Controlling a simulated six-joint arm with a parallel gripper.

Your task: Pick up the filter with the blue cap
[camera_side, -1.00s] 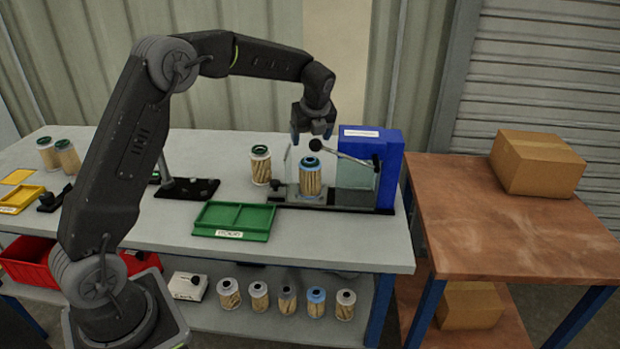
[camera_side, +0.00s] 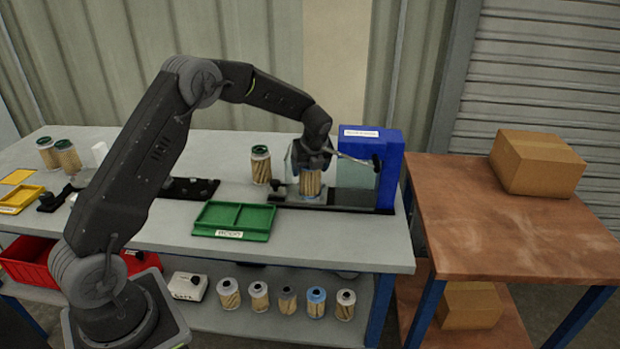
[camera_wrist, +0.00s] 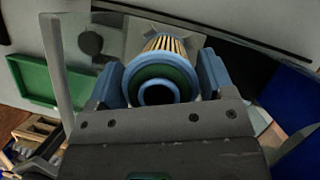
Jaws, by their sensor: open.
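The filter with the blue cap (camera_side: 310,184) stands upright in the clear-walled fixture on the bench, its cap hidden by my gripper in the side view. In the wrist view its blue cap ring with a dark green inner ring (camera_wrist: 160,84) sits between my two fingers. My gripper (camera_side: 313,166) is lowered over the top of the filter. In the wrist view my gripper (camera_wrist: 162,82) is open, with one blue-grey finger on each side of the cap. Whether the fingers touch the cap cannot be told.
A blue block (camera_side: 388,170) with a lever stands right of the fixture. A green-capped filter (camera_side: 261,165) stands just left of it. A green tray (camera_side: 234,218) lies in front. Several filters (camera_side: 287,300) stand on the lower shelf, one of them blue-capped.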

